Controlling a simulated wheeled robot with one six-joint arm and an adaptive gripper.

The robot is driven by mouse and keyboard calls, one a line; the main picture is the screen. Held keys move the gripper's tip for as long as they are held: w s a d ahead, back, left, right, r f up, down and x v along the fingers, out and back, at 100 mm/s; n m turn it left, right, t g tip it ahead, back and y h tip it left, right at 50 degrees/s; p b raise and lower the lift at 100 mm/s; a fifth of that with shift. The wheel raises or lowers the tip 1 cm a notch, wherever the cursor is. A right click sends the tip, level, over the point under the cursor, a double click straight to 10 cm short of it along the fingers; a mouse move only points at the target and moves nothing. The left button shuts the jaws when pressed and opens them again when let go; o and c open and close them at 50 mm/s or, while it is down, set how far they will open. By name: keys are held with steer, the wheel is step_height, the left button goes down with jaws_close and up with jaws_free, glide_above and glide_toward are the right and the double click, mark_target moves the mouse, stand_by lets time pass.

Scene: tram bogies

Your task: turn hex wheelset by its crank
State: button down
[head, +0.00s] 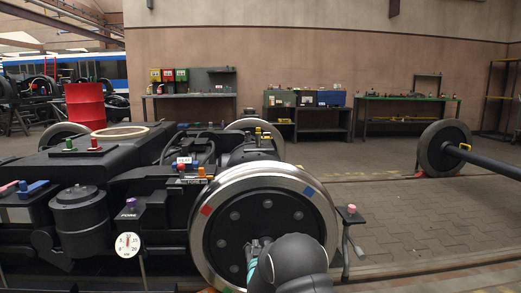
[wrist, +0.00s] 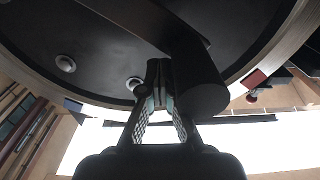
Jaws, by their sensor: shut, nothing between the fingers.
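The wheelset's near wheel (head: 230,228) stands upright at the bogie's side, with a bright rim, a dark disc with several bolts, and red, blue and green rim marks. Its disc (wrist: 95,45) fills the top of the wrist view. The black crank (wrist: 200,80), an arm with a thick round handle, crosses that disc. My gripper (wrist: 160,72) is shut and empty, its fingertips just left of the handle; whether they touch it I cannot tell. In the head view my gripper (head: 257,250) is low in front of the wheel, and my arm hides most of the crank.
A small stand with a red knob (head: 351,210) is close to the wheel's right. The bogie frame (head: 120,170) with a dial gauge (head: 127,245) lies left. Another wheelset (head: 444,148) stands back right. Paved floor (head: 400,215) is free between.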

steer(key=shift+a+f, duration=0.4)
steer(key=shift+a, duration=0.15)
steer(key=shift+a+f, duration=0.6)
steer(key=shift+f, duration=0.05)
stand_by(0.9)
steer(key=shift+a+f, duration=0.35)
steer(key=shift+f, duration=0.25)
steer(key=shift+a+f, duration=0.3)
steer(key=shift+f, duration=0.3)
stand_by(1.0)
steer(key=shift+d+r, duration=0.1)
steer(key=shift+r, duration=0.2)
stand_by(0.3)
steer(key=s, duration=0.7)
stand_by(0.5)
steer(key=shift+r, duration=0.1)
